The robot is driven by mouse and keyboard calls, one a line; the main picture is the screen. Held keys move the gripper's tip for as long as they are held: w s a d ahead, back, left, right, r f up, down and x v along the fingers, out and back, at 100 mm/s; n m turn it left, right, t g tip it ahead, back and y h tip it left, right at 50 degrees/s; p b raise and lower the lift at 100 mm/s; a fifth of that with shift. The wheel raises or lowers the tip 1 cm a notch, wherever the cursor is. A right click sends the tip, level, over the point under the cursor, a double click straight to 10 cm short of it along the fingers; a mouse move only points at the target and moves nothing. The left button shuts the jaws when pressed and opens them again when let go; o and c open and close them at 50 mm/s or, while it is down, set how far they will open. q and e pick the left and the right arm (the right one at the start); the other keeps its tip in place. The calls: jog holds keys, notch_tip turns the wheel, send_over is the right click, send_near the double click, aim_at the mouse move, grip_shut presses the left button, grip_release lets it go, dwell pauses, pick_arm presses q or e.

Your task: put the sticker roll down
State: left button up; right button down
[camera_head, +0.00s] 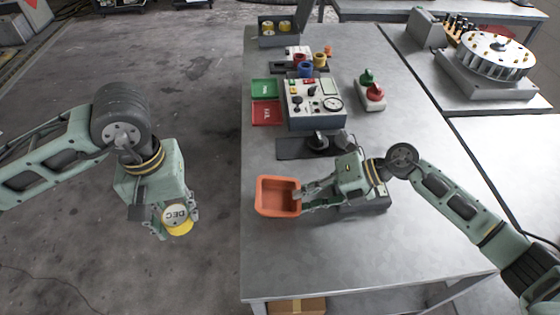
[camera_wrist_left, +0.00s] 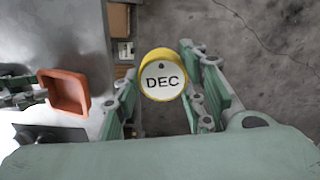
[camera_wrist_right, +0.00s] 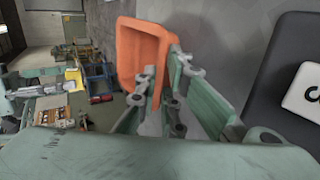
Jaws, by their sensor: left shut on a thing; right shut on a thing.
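The sticker roll (camera_head: 177,219) is yellow with a white face marked "DEC"; the left wrist view shows it too (camera_wrist_left: 162,76). My left gripper (camera_head: 168,214) is shut on it and holds it over the floor, left of the table, apart from any surface. My right gripper (camera_head: 302,196) is shut on the right wall of an orange open bin (camera_head: 276,213), at the table's left edge. The bin's inside looks empty in the head view. The bin also shows in the right wrist view (camera_wrist_right: 131,58).
A grey tester box with a dial (camera_head: 313,108) stands mid-table, beside green (camera_head: 265,88) and red (camera_head: 266,113) trays. A dark mat (camera_head: 291,149) lies before it.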

pick_arm(q)
jog(key=w+d+n, duration=0.2)
jog(key=d, duration=0.1)
jog(key=w+d+n, duration=0.2)
jog(key=d+n, duration=0.1)
jog(key=d, duration=0.1)
jog(key=w+d+n, duration=0.2)
jog(key=d, duration=0.1)
jog(key=shift+w+d+r+n, duration=0.1)
jog(key=shift+w+d+n, duration=0.2)
jog(key=shift+w+n, duration=0.1)
pick_arm(e)
jog(key=shift+w+d, duration=0.1)
jog(key=shift+f, duration=0.1)
pick_arm(q)
jog(key=n, duration=0.8)
send_over(277, 200)
notch_tip(277, 200, down, 10)
jog(key=shift+r, duration=0.25)
jog(key=o, duration=0.8)
notch_tip(277, 200, up, 12)
